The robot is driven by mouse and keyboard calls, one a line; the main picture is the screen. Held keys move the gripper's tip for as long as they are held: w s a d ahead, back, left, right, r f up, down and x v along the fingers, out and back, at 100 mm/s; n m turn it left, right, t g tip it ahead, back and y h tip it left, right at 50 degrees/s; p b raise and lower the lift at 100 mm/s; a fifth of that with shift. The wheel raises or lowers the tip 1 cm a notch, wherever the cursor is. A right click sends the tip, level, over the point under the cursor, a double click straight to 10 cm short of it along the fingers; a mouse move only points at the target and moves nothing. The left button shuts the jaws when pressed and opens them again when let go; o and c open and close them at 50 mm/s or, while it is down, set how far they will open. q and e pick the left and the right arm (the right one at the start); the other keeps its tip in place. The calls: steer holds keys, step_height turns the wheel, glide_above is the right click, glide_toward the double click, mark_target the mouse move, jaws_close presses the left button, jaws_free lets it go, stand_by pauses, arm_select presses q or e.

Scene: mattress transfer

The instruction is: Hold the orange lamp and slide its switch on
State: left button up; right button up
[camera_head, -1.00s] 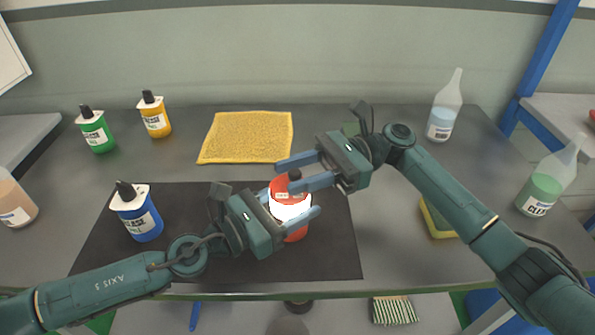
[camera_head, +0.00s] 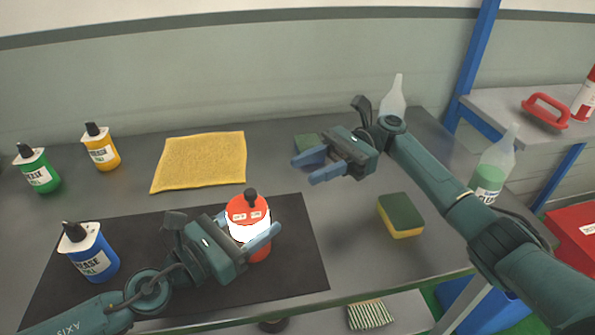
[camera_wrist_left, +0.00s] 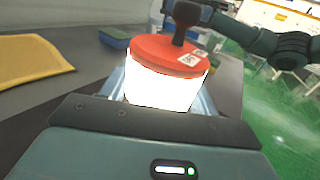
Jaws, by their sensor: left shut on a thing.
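The orange lamp (camera_head: 246,210) stands upright on the black mat (camera_head: 296,262), with an orange top, a black knob on top and a bright white glowing band. My left gripper (camera_head: 262,238) is shut on the lamp around its body. In the left wrist view the lamp (camera_wrist_left: 165,82) sits between the fingers, its band glowing white and its black knob (camera_wrist_left: 185,20) upright. My right gripper (camera_head: 318,166) is open and empty, up and to the right of the lamp, apart from it. Part of the lamp's lower body is hidden by the left fingers.
A yellow cloth (camera_head: 200,160) lies behind the mat. Blue (camera_head: 88,252), green (camera_head: 37,168) and yellow (camera_head: 101,147) bottles stand at left. A sponge (camera_head: 401,215) lies right of the mat. Clear bottles (camera_head: 492,168) stand at the right. The table between mat and sponge is clear.

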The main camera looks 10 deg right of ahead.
stand_by(0.3)
arm_select(q)
steer(key=o, duration=1.3)
steer(key=shift+o, duration=0.2)
